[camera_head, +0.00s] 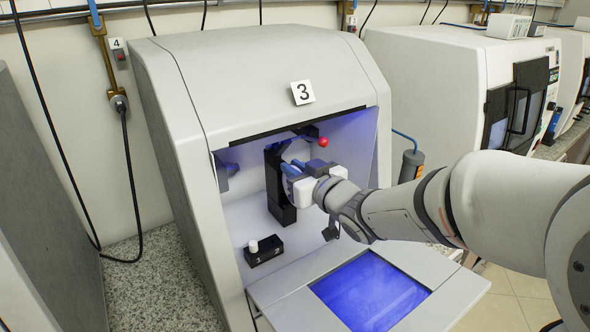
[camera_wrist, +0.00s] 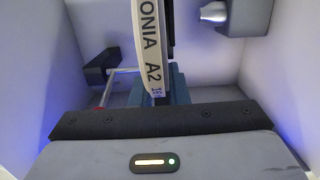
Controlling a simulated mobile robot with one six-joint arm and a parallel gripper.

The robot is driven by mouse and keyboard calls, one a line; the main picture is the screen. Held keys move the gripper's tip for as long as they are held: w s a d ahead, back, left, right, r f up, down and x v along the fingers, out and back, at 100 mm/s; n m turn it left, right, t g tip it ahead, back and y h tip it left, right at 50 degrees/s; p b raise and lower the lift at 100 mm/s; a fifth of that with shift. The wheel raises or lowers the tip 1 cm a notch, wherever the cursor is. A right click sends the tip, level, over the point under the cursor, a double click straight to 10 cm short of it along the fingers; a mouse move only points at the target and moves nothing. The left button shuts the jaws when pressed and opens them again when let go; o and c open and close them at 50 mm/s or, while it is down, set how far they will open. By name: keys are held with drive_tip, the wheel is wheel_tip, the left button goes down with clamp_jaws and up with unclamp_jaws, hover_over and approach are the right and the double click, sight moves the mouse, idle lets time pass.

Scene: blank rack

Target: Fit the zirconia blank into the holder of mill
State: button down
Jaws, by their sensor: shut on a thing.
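The zirconia blank (camera_wrist: 150,50) shows edge-on in the wrist view as a white upright rim with dark lettering, including "ONIA A2". My gripper (camera_wrist: 156,90) is shut on it with blue fingers. In the head view my gripper (camera_head: 292,168) reaches inside mill 3 (camera_head: 260,75), close in front of the black upright holder (camera_head: 275,180). A dark upright part (camera_wrist: 171,25) stands right beside the blank in the wrist view. Whether the blank is seated in the holder cannot be told.
A red ball knob (camera_head: 323,142) is just above my gripper. A black block with a white peg (camera_head: 263,251) sits on the chamber floor. The mill's door (camera_head: 368,290) is folded down in front. A metal-tipped spindle (camera_wrist: 213,12) is at the upper right.

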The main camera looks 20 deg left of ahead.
drive_tip(key=shift+f+b+x, duration=0.15)
drive_tip(key=shift+b+x, duration=0.3)
drive_tip(key=shift+x, duration=0.55)
drive_tip(key=shift+f+b+x, duration=0.2)
drive_tip(key=shift+b+x, duration=0.25)
drive_tip(key=shift+x, duration=0.5)
drive_tip(key=c, duration=1.4)
unclamp_jaws()
drive_tip(key=shift+f, duration=0.1)
drive_tip(key=shift+s+d+f, duration=0.15)
drive_tip(key=shift+d, duration=0.1)
drive_tip(key=shift+o, duration=0.4)
drive_tip(key=v, duration=0.6)
drive_tip(key=shift+s+d+r, duration=0.2)
drive_tip(key=shift+r, duration=0.15)
drive_tip(key=shift+s+f, duration=0.1)
drive_tip(key=shift+f, duration=0.05)
drive_tip(key=shift+s+d, duration=0.2)
drive_tip(key=shift+d, duration=0.05)
drive_tip(key=shift+w+a, duration=0.1)
